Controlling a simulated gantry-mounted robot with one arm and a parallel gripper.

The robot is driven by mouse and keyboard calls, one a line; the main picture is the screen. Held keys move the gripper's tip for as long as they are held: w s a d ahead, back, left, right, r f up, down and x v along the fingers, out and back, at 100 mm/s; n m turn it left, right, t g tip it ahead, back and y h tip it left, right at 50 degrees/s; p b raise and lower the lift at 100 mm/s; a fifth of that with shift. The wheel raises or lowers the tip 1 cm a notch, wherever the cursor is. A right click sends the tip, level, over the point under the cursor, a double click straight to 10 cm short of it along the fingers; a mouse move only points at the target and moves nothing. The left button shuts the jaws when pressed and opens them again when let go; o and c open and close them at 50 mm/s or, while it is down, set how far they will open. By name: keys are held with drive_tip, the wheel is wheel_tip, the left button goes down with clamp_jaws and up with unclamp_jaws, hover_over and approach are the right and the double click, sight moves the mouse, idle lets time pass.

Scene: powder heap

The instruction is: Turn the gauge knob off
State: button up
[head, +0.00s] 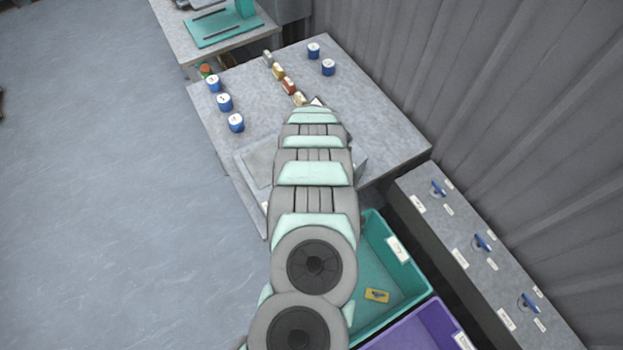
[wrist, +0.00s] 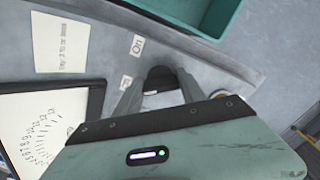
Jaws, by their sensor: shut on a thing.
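In the wrist view, my gripper (wrist: 158,88) is shut on the dark round gauge knob (wrist: 160,75), with one finger on each side of it. An "On" label (wrist: 137,45) lies on the grey surface just beyond the knob. A second label (wrist: 126,83) beside the left finger is partly covered and I cannot read it. The white gauge dial (wrist: 40,120) with printed numbers and a dark frame is at the left; my gripper body covers part of it. The knob's pointing direction is not clear. In the head view, my arm hides the gripper and knob.
A paper note (wrist: 62,43) lies above the gauge. The teal bin (head: 372,240) and purple bin (head: 405,335) stand at the table's near side. A side bench (head: 462,215) carries blue handles (head: 482,242).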

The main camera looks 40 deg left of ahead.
idle(0.4)
drive_tip(key=o, duration=1.4)
drive_tip(key=shift+c, duration=0.2)
drive_tip(key=shift+r, duration=0.1)
wheel_tip(320, 180, up, 10)
drive_tip(key=shift+w+f, duration=0.1)
drive_tip(key=shift+r, duration=0.35)
